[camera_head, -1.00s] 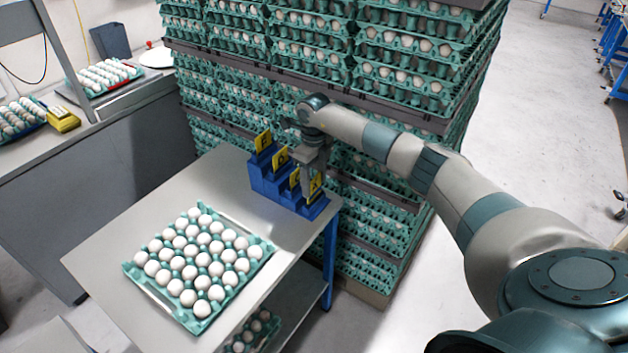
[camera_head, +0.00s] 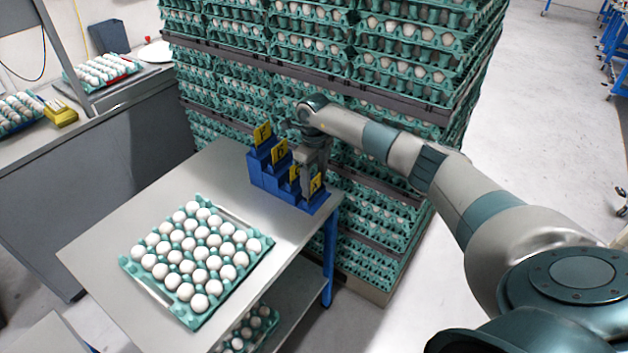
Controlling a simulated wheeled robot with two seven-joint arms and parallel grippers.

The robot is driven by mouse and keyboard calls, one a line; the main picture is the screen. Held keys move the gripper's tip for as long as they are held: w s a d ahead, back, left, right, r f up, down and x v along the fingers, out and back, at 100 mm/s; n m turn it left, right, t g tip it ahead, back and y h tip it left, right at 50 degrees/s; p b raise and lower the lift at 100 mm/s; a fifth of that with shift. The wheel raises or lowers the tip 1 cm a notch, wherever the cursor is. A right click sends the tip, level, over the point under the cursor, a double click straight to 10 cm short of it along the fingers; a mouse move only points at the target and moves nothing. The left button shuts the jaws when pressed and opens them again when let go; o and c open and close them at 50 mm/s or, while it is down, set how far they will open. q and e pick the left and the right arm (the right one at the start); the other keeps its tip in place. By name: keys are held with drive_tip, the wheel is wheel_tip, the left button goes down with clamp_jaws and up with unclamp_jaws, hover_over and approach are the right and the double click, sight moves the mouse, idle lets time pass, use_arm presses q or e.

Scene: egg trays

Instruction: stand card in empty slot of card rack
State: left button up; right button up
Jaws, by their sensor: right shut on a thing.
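The blue stepped card rack (camera_head: 268,180) stands at the far right corner of the grey table. Yellow cards with black letters stand on its steps: one at the top left (camera_head: 262,135), one below it (camera_head: 280,152), and one partly hidden (camera_head: 294,173) behind my gripper. A further yellow card (camera_head: 316,184) is at the lowest step. My right gripper (camera_head: 312,178) points down at this card and is shut on it; the card's lower edge is at the rack, but I cannot tell whether it is seated. My left gripper is not in view.
A green tray (camera_head: 262,245) of white eggs lies on the table (camera_head: 110,245). Tall stacks of egg trays (camera_head: 400,60) rise close behind the rack and arm. The table's left part is clear. A side counter (camera_head: 110,105) holds more trays.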

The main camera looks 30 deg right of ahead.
drive_tip(key=shift+f, duration=0.2)
drive_tip(key=o, duration=1.1)
drive_tip(key=shift+r, duration=0.1)
